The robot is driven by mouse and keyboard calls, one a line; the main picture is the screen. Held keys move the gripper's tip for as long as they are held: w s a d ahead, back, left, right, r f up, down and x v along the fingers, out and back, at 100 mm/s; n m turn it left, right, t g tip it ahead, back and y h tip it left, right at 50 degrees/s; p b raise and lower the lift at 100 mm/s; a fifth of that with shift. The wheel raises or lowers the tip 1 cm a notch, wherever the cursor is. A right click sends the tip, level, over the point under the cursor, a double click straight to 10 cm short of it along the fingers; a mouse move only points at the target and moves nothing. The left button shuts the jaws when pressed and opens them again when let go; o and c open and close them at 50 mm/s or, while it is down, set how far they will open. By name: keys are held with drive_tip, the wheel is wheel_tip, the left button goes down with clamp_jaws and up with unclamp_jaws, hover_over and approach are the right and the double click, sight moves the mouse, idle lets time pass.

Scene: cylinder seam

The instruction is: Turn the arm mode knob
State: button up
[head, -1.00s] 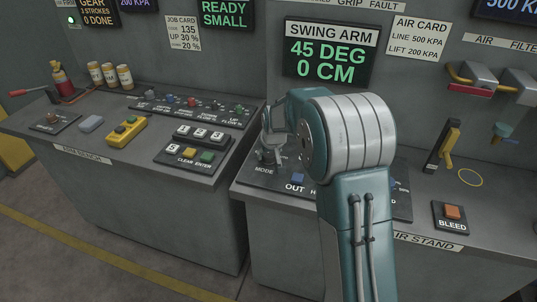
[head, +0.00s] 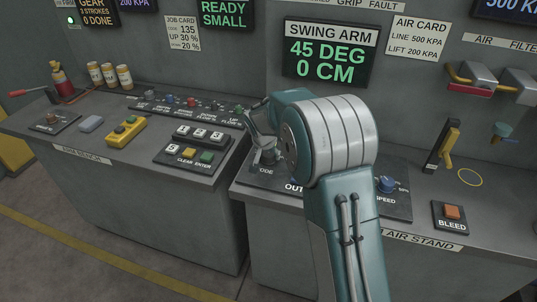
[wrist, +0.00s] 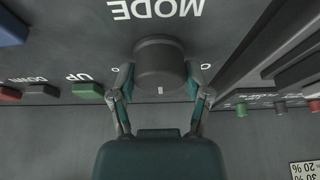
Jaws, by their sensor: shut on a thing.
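The mode knob is a dark round knob with a light index mark, and it fills the top centre of the wrist view (wrist: 160,62). The word MODE is printed beside it, upside down in that view. My gripper (wrist: 160,88) has one finger on each side of the knob and is shut on it. In the head view the knob (head: 267,157) stands at the left of the right-hand bench, partly hidden by my gripper (head: 262,138). The display (head: 325,52) reads SWING ARM, 45 DEG, 0 CM.
A blue speed knob (head: 387,184) and an orange BLEED button (head: 452,212) lie to the right. In the wrist view, a green UP button (wrist: 88,90) and a blue button (wrist: 10,28) are left of the knob. The left bench (head: 110,172) carries several controls.

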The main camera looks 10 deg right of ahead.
drive_tip(key=shift+s+f, duration=0.15)
drive_tip(key=shift+f, duration=0.15)
drive_tip(key=o, duration=1.2)
drive_tip(key=shift+a, duration=0.1)
drive_tip(key=shift+r, duration=0.1)
drive_tip(key=shift+r, duration=0.1)
drive_tip(key=shift+r, duration=0.45)
drive_tip(key=v, duration=1.1)
drive_tip(key=shift+a, duration=0.15)
